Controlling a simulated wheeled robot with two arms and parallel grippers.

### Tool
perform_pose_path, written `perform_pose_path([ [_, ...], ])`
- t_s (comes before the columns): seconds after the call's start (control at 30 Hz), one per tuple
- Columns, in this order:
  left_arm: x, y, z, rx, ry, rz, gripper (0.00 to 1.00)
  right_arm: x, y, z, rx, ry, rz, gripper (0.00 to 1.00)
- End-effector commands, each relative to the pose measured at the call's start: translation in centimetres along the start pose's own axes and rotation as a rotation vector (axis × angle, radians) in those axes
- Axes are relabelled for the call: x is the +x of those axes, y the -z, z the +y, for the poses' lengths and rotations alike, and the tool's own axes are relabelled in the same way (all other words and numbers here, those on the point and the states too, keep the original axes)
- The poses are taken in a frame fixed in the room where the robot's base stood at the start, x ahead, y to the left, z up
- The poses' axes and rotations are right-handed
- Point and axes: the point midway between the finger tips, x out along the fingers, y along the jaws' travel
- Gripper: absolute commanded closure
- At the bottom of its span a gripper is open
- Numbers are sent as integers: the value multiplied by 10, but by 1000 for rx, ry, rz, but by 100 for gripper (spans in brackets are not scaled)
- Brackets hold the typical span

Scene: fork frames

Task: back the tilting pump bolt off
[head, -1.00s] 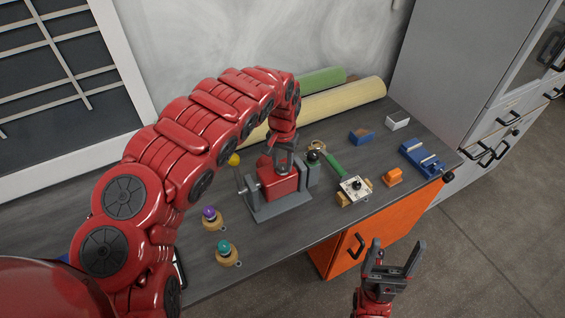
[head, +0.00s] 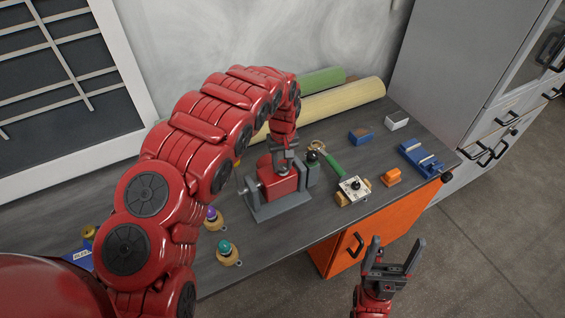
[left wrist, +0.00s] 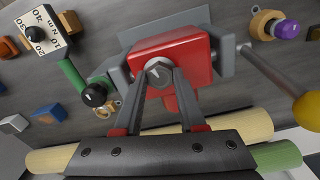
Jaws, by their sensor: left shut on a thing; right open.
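The pump is a red block (head: 280,185) on a grey base (head: 280,206) on the bench. In the left wrist view the red block (left wrist: 195,45) carries a grey bolt (left wrist: 160,72) on its near face. My left gripper (head: 283,160) comes down onto the block from above. Its fingers (left wrist: 160,78) are shut on the bolt head, one on each side. A lever with a yellow knob (left wrist: 306,108) stands out from the pump's side; in the head view my left arm mostly hides it. My right gripper (head: 392,262) is open and empty, in front of the bench.
A black knob and green handle (head: 332,163) lie right of the pump, near a white dial plate (head: 354,188). Purple (head: 211,213) and teal (head: 225,247) knobs stand front left. Orange (head: 391,177) and blue (head: 360,136) blocks sit to the right. Rolls (head: 340,98) lie behind.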

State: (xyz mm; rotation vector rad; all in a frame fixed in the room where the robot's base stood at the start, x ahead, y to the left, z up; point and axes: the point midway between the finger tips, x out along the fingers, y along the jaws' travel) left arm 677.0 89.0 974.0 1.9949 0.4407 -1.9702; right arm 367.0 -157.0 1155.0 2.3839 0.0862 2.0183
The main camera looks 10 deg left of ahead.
Motion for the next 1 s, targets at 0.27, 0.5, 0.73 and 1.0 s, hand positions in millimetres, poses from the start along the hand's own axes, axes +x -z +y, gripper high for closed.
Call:
perform_pose_path([
  [0.27, 4, -4, -1, -21, 6, -10, 100, 0, 0, 0, 0, 0, 0, 19],
  [0.5, 4, -4, -1, -20, 6, -10, 100, 0, 0, 0, 0, 0, 0, 19],
  [0.73, 4, -3, -1, -19, 4, -8, 30, 0, 0, 0, 0, 0, 0, 19],
  [1.0, 1, -1, 0, -20, 2, -4, 30, 0, 0, 0, 0, 0, 0, 19],
])
